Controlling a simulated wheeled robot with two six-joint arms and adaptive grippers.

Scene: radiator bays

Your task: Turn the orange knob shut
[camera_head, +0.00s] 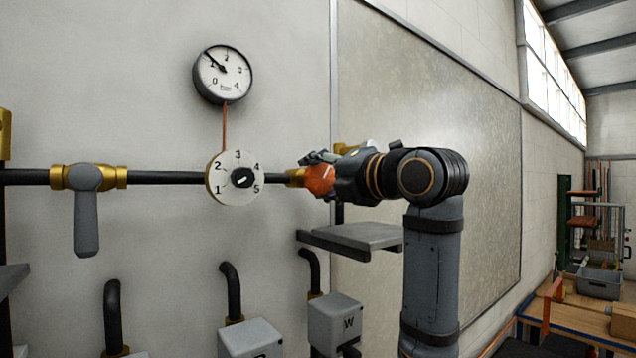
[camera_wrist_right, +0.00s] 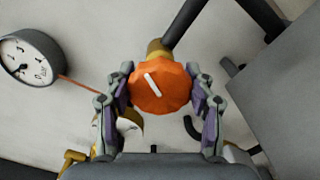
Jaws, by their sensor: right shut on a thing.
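The orange knob (camera_head: 320,179) sits on the brass fitting of the dark horizontal pipe, right of the white numbered dial. In the right wrist view the knob (camera_wrist_right: 161,86) is faceted, with a white pointer line tilted from upper left to lower right. My right gripper (camera_head: 322,172) reaches it from the right. In the wrist view the fingers of my right gripper (camera_wrist_right: 161,90) are closed against the knob's two sides. Part of the knob is hidden behind the fingers in the head view. My left gripper is not in view.
A white dial (camera_head: 222,190) numbered 1 to 5 is just left of the knob. A round gauge (camera_head: 222,75) hangs above it. A grey lever valve (camera_head: 86,215) is further left. A grey shelf (camera_head: 355,237) juts out below my right gripper. Grey boxes (camera_head: 335,318) stand lower down.

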